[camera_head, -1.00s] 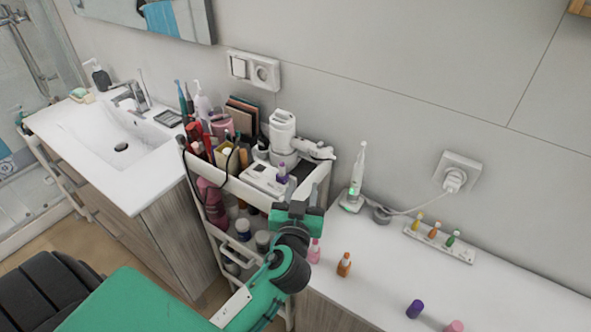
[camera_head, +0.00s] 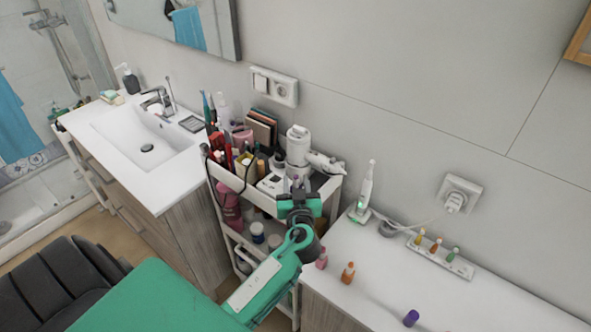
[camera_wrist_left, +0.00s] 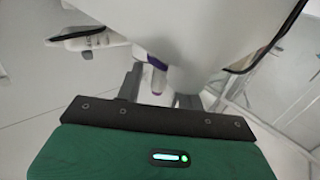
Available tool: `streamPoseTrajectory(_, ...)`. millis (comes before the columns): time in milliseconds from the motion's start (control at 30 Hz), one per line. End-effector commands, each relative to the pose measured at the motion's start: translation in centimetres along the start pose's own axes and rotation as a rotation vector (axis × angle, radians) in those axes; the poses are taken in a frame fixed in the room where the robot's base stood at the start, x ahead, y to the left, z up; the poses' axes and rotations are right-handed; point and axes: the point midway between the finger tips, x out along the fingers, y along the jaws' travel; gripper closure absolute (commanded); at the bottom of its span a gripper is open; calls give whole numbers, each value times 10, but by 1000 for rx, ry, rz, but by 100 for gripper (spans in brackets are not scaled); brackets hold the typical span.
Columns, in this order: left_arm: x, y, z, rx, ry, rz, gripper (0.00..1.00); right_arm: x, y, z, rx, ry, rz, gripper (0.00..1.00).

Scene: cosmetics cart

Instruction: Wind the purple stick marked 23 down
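A small purple stick (camera_head: 295,182) stands at the front right of the cart's top tray, just beyond my left gripper (camera_head: 299,204). In the left wrist view, the stick (camera_wrist_left: 158,76) shows a purple band and a paler end, between the two dark fingers of my left gripper (camera_wrist_left: 160,92). The fingers look apart, with a gap on the right side of the stick. No marking 23 can be read. My green left arm hides part of the cart's front. My right gripper is not in view.
The cart's top tray (camera_head: 257,194) is crowded, with a white device (camera_head: 298,146) behind the stick. At right, the white counter (camera_head: 365,300) carries an orange bottle (camera_head: 347,272), a purple-capped one (camera_head: 411,318) and an electric toothbrush (camera_head: 365,187). The sink (camera_head: 140,140) is at left.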

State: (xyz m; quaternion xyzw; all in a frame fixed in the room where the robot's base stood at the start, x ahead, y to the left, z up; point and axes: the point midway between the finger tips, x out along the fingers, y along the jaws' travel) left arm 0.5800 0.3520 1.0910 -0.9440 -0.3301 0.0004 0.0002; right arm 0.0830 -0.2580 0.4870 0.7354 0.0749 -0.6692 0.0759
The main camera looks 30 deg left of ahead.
Motion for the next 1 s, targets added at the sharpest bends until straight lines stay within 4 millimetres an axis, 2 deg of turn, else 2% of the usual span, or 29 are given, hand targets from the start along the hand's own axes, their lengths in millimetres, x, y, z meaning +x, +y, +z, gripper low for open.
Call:
streamPoseTrajectory(33,8,0,-3,3,1,1,62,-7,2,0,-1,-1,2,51)
streamPoseTrajectory(200,23,0,-1,1,0,1,62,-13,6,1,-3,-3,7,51)
streamPoseTrajectory(567,27,0,1,0,0,1,62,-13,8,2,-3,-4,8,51)
streamPoseTrajectory(767,27,0,1,0,-1,1,100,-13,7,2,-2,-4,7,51)
streamPoseTrajectory(1000,27,0,1,0,-1,9,100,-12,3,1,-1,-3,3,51)
